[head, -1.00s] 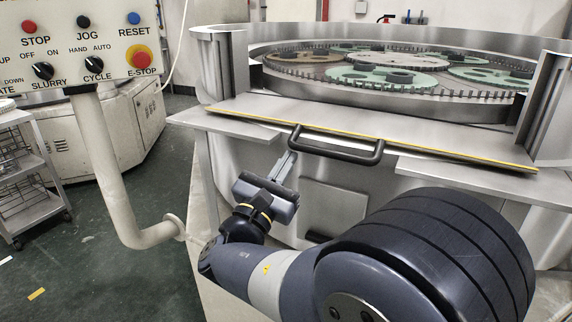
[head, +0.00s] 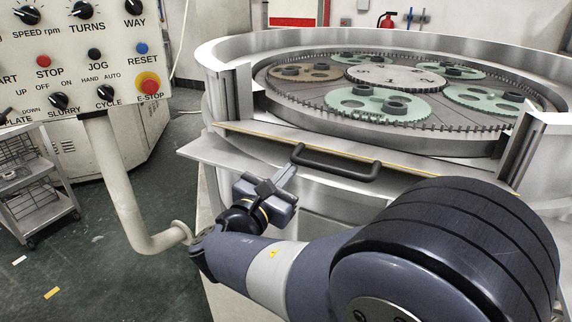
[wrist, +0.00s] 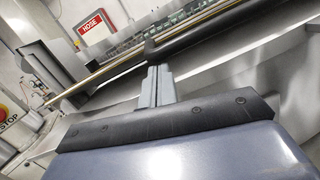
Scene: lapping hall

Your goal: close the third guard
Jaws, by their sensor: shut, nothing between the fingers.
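The guard is a steel flap with a yellow front edge (head: 240,132) and a dark bar handle (head: 335,168), at the front opening of the round lapping machine. Its panel looks narrow and partly tilted up between the two rim ends; no number shows on it. My gripper (head: 287,174) is shut and empty, just below the handle's left end. In the wrist view the closed fingers (wrist: 157,72) point at the dark bar (wrist: 205,42) and reach close to its underside; I cannot tell whether they touch.
Green carrier discs (head: 378,103) lie inside the toothed ring behind the guard. A steel shelf (head: 205,152) juts out at the front left. A control panel (head: 85,50) on a bent pipe (head: 125,190) stands left of my arm. Open floor lies at the lower left.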

